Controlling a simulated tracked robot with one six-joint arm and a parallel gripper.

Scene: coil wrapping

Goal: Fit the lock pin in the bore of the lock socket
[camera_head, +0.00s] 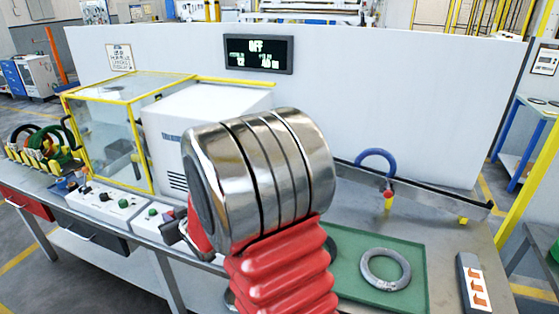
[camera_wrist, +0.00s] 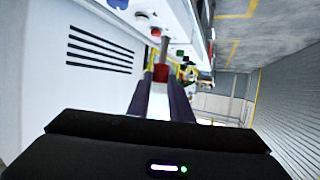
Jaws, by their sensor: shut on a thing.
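In the wrist view my gripper (camera_wrist: 161,80) is shut on the lock pin (camera_wrist: 161,72). The pin shows a red head between the fingertips and a thin grey shaft (camera_wrist: 164,46) that extends away from the fingers, toward the control boxes. In the head view my own arm fills the middle and hides most of my gripper and the pin. I cannot make out the lock socket or its bore clearly in either view, so I cannot tell how the shaft stands to it.
A white machine (camera_head: 165,118) with a yellow-framed clear guard (camera_head: 105,130) stands behind the control boxes (camera_head: 105,205). A green tray (camera_head: 410,285) with a grey ring (camera_head: 386,269) lies at right. A blue hooped part (camera_head: 376,155) is behind it. Coloured coils (camera_head: 40,145) stand far left.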

